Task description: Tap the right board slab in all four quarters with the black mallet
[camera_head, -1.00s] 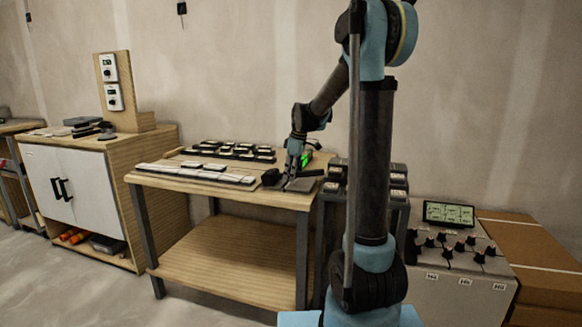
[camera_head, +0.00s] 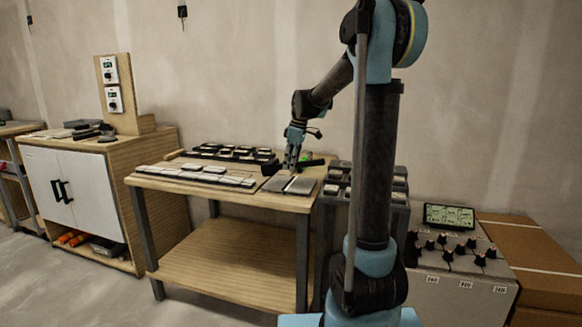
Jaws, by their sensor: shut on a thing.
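Two grey slabs lie side by side on the right end of the wooden table: the left slab (camera_head: 277,184) and the right board slab (camera_head: 301,187). My gripper (camera_head: 292,165) is shut on the black mallet (camera_head: 270,169). The mallet lies roughly level across the fingers, its dark head to the left and its handle out to the right. It appears to be held above the back part of the slabs, with the head nearer the left one. The fingertips are small and partly merge with the mallet.
Light tiles (camera_head: 196,174) line the table's front, and a dark rack of tiles (camera_head: 236,152) stands behind. A dark bin with blocks (camera_head: 398,182) stands right of the table.

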